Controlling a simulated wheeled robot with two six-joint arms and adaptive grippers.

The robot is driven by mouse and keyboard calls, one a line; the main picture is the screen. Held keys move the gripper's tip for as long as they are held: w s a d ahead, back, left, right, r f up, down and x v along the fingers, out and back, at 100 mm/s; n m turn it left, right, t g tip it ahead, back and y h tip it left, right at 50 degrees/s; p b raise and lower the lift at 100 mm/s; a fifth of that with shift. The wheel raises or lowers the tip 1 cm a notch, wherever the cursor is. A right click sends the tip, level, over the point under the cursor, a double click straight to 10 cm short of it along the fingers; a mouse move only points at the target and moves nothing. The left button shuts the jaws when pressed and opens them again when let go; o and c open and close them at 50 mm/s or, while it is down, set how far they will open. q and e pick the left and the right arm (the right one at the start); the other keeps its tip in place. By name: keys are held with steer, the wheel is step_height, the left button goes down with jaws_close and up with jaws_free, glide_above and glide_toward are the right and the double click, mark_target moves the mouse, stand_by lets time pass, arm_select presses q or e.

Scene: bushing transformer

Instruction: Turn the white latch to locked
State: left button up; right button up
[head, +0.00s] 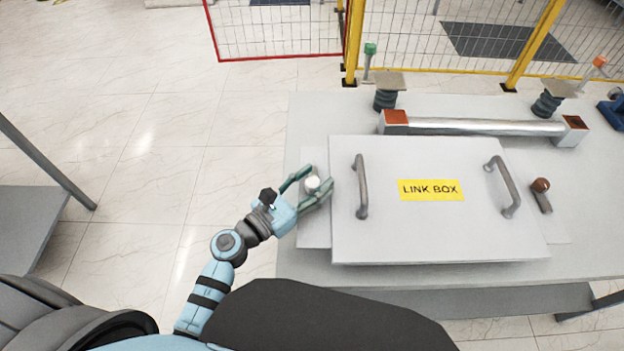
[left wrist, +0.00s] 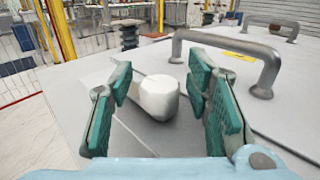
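The white latch (head: 312,184) sits on the light grey plate at the left side of the link box. In the left wrist view the white latch (left wrist: 157,95) shows as a round white knob with a flat arm below it. My left gripper (head: 308,190) is open, with its green fingers on either side of the knob. In the left wrist view a gap shows between the knob and each finger of the left gripper (left wrist: 160,105). My right gripper is not in view.
The link box lid (head: 430,225) has two grey handles, the nearer one (head: 360,186) just right of my left gripper. A brown-knobbed latch (head: 541,190) is at the right. A metal bar (head: 485,126) lies behind the box on the table (head: 590,250).

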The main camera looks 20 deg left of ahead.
arm_select(q)
jaws_close()
